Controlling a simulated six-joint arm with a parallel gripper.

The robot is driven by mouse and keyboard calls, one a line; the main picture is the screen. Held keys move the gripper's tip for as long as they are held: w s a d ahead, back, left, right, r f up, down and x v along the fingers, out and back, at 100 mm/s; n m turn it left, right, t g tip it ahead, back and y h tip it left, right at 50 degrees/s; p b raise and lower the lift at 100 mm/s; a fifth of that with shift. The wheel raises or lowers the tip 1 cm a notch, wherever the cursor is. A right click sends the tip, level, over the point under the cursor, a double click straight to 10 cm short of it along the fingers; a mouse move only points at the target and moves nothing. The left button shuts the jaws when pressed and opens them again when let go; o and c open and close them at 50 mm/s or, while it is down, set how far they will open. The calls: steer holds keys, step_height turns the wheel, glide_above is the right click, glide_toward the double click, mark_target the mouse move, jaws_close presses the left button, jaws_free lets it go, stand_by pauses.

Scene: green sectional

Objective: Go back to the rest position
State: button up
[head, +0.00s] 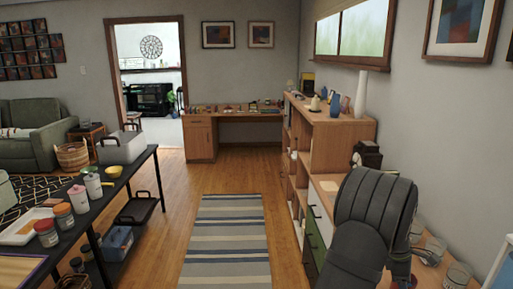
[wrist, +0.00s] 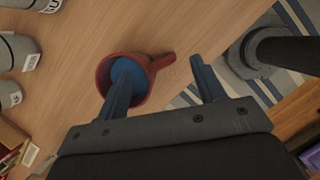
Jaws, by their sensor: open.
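In the wrist view my gripper (wrist: 160,64) is open, with its two dark fingers apart above a wooden counter top (wrist: 195,25). A red cup-like vessel with a short handle or spout (wrist: 165,62) and a blue inside lies under the left finger. That finger overlaps its mouth; I cannot tell whether it reaches inside or only passes above. Nothing shows between the fingers except the vessel's right part and the counter. In the head view my dark arm hides the gripper, and a bit of red (head: 404,282) shows beneath it on the counter.
Grey jars (head: 457,276) stand on the counter right of my arm. A higher wooden shelf unit (head: 340,145) with vases adjoins the counter's far end. A black table (head: 120,185) with jars and trays stands at left. The striped rug (head: 225,240) between them is clear.

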mark_target(414, 276)
steer(key=s+d+r, duration=0.2)
steer(key=s+r, duration=0.5)
steer(key=s, duration=0.4)
steer(key=w+d+f+m+y, duration=0.1)
steer(key=w+f+m, duration=0.2)
steer(key=w, duration=0.2)
steer(key=w+d+f+m+g+y, duration=0.1)
steer(key=w+d+f+m, duration=0.1)
steer(key=w+f+m, duration=0.1)
steer(key=w+d+f+m+g+y, duration=0.1)
steer(key=w+f+m, duration=0.1)
steer(key=w+m, duration=0.3)
steer(key=shift+w+d+f, duration=0.15)
steer(key=shift+w+f, duration=0.05)
steer(key=shift+w, duration=0.5)
steer(key=shift+w+d+f, duration=0.1)
steer(key=shift+w+f, duration=0.1)
steer(key=shift+w, duration=0.5)
steer(key=shift+s, duration=0.1)
steer(key=shift+s+d, duration=0.1)
steer(key=shift+s, duration=0.45)
